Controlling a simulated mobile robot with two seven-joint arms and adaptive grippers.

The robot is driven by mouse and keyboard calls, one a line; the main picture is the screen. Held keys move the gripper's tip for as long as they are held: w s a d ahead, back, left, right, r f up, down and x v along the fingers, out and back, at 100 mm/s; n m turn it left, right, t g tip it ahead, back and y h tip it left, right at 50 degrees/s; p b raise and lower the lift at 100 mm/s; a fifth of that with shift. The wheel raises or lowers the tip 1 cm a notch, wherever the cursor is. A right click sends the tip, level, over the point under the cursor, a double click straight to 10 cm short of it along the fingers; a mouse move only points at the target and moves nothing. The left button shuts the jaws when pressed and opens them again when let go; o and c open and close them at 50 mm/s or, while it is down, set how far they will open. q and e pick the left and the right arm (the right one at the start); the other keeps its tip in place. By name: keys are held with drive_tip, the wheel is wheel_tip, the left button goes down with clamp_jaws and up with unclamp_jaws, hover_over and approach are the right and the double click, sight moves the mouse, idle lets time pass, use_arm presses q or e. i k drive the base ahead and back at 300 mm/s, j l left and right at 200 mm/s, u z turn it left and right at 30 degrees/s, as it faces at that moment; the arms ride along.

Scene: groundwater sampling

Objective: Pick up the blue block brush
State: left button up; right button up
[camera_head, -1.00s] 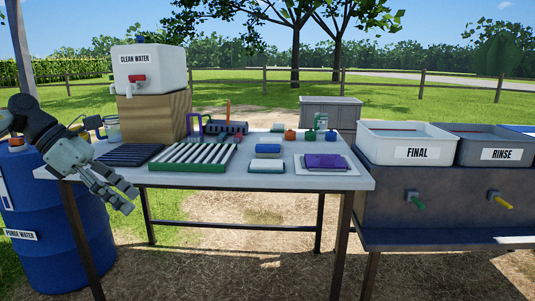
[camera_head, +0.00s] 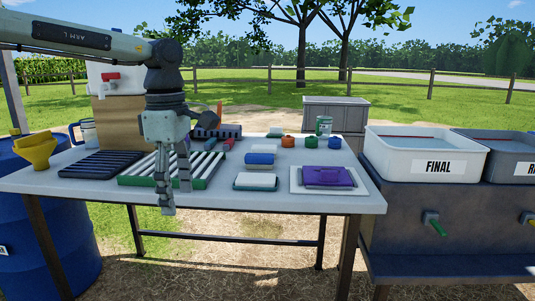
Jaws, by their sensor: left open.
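The blue block brush (camera_head: 260,158) lies on the table, right of centre. It looks like a blue block with a paler part behind it, and nothing covers it. My left gripper (camera_head: 175,195) hangs pointing down over the front left of the table, left of the brush and apart from it. Its fingers are open and empty, in front of the striped green-and-white rack (camera_head: 205,178). My right gripper is not in view.
A white-topped green block (camera_head: 256,182) lies just in front of the brush. A tray (camera_head: 296,186) with a purple cloth (camera_head: 327,176) is to its right. A dark rack (camera_head: 100,165) and a yellow funnel (camera_head: 36,150) are at left. The FINAL basin (camera_head: 425,154) stands at right.

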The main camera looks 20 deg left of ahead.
sight(252, 162)
drive_tip(key=i, duration=1.45)
